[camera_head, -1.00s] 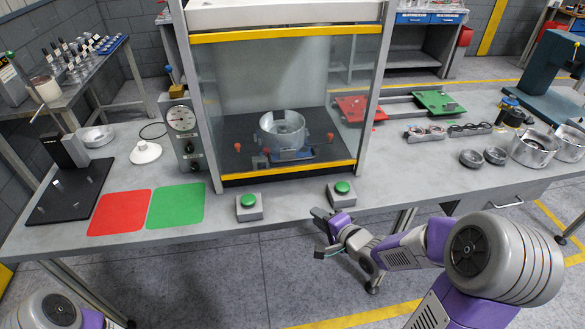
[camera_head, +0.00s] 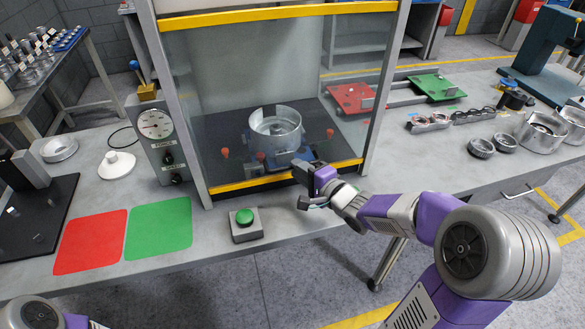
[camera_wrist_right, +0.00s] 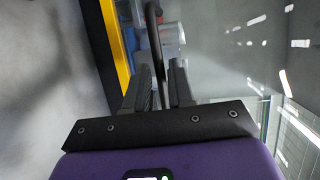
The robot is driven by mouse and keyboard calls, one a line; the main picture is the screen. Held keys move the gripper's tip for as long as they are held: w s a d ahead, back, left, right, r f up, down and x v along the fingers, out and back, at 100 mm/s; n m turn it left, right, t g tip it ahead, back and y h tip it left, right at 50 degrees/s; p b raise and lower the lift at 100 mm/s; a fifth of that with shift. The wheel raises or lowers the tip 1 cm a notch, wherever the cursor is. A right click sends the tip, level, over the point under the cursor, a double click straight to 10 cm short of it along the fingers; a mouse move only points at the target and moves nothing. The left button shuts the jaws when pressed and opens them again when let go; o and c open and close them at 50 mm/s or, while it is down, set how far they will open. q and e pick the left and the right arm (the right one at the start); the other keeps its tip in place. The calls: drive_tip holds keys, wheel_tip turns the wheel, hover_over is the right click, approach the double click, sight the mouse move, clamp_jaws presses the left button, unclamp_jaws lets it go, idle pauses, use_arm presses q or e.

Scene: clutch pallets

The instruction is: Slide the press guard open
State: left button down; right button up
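The press guard is a clear panel with a yellow lower bar (camera_head: 240,186), and it is down across the front of the press. Behind it a silver round part (camera_head: 275,130) sits on the press bed. My right gripper (camera_head: 304,174) is at the right part of the lower bar. In the right wrist view a dark bar-like handle (camera_wrist_right: 154,40) runs between the two fingers (camera_wrist_right: 160,88). The fingers stand apart, with gaps beside the handle. Only a piece of my left arm shows at the bottom left; its gripper is out of view.
A green button box (camera_head: 246,224) stands on the bench left of my right gripper. Red (camera_head: 92,242) and green (camera_head: 160,228) mats lie further left, near a gauge box (camera_head: 160,140). Red (camera_head: 352,98) and green (camera_head: 437,88) plates are at the right, with several metal rings.

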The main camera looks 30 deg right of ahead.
drive_tip(key=shift+b+x, duration=0.35)
drive_tip(key=shift+x, duration=1.2)
clamp_jaws()
